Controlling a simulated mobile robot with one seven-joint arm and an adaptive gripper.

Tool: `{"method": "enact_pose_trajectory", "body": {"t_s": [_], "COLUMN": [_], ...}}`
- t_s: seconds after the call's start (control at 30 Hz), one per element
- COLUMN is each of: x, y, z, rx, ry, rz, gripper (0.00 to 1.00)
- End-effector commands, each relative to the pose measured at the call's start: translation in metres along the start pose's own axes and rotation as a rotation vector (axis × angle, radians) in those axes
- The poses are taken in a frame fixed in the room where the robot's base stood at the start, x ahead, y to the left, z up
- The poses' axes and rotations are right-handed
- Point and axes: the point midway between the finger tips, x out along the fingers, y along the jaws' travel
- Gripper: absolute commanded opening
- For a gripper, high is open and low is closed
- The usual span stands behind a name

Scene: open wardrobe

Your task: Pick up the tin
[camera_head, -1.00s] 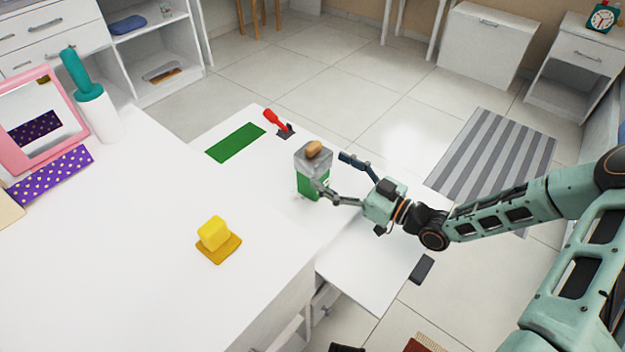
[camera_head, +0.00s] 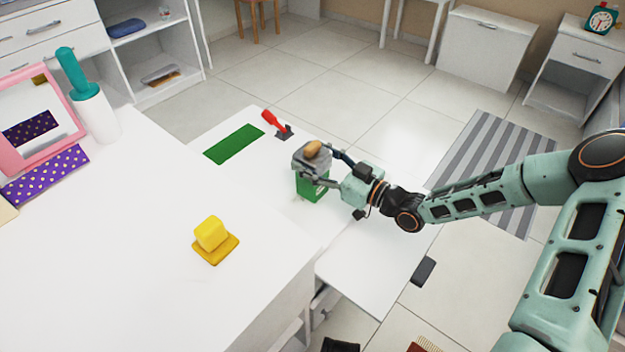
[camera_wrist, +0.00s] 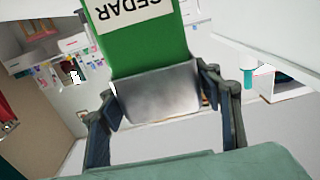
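The tin (camera_head: 312,187) is green with a grey metal top and stands on the white surface in the head view. A brown rounded piece (camera_head: 313,149) sits on top of it. In the wrist view the tin (camera_wrist: 150,55) appears upside down with a white label reading CEDAR, its grey top (camera_wrist: 158,95) nearest to me. My gripper (camera_head: 322,168) reaches it from the right. In the wrist view the fingers of my gripper (camera_wrist: 160,95) lie against both sides of the grey top, shut on it. The tin's base is hidden in the wrist view.
A red-handled object (camera_head: 276,123) and a green strip (camera_head: 234,144) lie behind the tin. A yellow block on a base (camera_head: 212,240) stands at front left on the white top. White surface around the tin is mostly clear.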

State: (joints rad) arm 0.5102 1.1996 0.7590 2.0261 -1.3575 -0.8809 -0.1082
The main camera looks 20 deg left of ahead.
Motion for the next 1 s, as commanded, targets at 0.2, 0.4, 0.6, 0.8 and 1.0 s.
{"method": "enact_pose_trajectory", "body": {"t_s": [0.2, 0.4, 0.6, 0.8, 1.0], "x": [0.000, 0.000, 0.000, 0.000, 0.000], "y": [0.000, 0.000, 0.000, 0.000, 0.000], "z": [0.000, -0.001, -0.001, -0.012, -0.035], "rx": [0.000, 0.000, 0.000, -0.002, -0.002], "ry": [0.000, 0.001, 0.001, 0.001, 0.001], "rz": [0.000, 0.000, 0.000, -0.001, 0.000], "gripper": [0.32, 0.15, 0.15, 0.15, 0.15]}}
